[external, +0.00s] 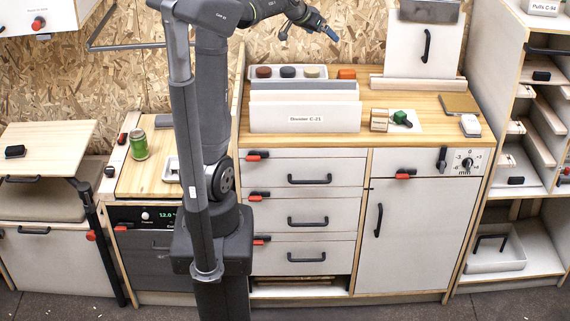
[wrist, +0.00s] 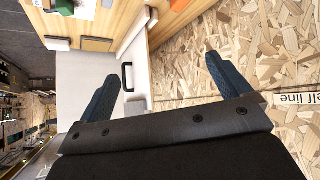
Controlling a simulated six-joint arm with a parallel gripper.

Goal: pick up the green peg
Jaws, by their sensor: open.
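The green peg (external: 400,116) is a small green piece on a white mat (external: 416,126) on the right half of the wooden counter. A dark part sits against its right side; I cannot tell whether they are joined. My gripper (external: 327,30) is high above the back of the counter, up and to the left of the peg and well apart from it. In the wrist view the two blue-grey fingers of my gripper (wrist: 160,74) are spread, with nothing between them.
A wooden block (external: 379,120) stands just left of the peg. A white divider (external: 305,117) stands further left, with an orange block (external: 347,74) behind it. A tray (external: 288,72) holds round pieces. A white panel with a black handle (external: 426,45) stands at the back.

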